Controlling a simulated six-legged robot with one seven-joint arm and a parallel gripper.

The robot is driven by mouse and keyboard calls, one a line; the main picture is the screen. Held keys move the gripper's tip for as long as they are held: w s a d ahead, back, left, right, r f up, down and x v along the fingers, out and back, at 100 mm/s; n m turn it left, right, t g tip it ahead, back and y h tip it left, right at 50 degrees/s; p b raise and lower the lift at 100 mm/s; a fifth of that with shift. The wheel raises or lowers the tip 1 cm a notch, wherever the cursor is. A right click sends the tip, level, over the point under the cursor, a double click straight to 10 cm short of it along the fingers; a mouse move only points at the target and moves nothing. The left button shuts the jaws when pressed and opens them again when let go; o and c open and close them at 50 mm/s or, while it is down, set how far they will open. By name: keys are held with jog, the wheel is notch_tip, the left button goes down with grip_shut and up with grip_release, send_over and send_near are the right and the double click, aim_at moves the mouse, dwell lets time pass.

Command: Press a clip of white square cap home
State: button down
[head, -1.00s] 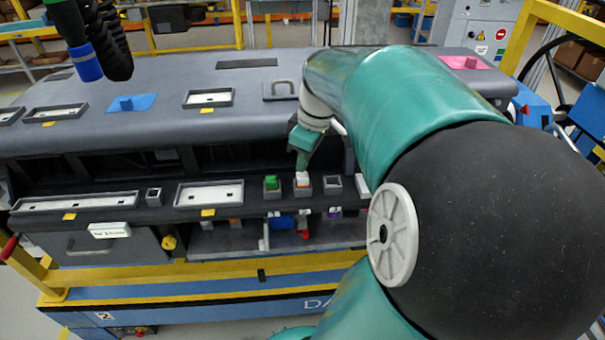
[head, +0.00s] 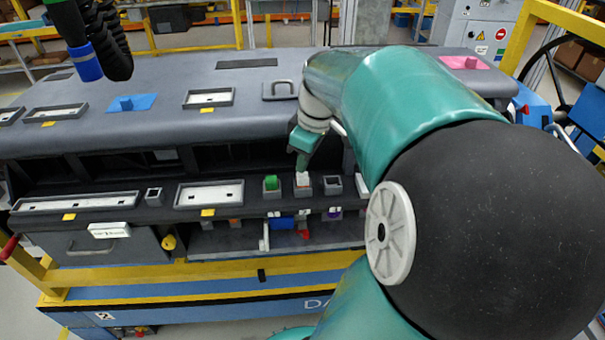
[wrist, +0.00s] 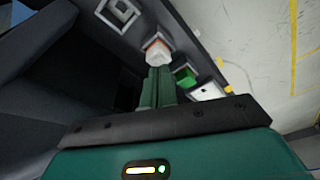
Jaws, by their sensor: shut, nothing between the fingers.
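The white square cap (head: 303,180) sits in a grey square socket on the dashboard's lower ledge. In the wrist view the green fingers (wrist: 158,72) end at the cap's edge. They look to be touching it or very close; I cannot tell which. Whether the cap's clips are seated cannot be seen.
A green cap (head: 271,183) sits in the socket to the left, and an empty square socket (head: 333,185) stands to the right. A long white-floored tray (head: 209,194) lies further left. The dashboard's upper hood (head: 150,130) overhangs behind the ledge.

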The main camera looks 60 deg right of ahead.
jog(key=shift+f, duration=1)
dwell(0.8)
notch_tip(320, 180, up, 8)
dwell(0.9)
jog(key=shift+r, duration=0.1)
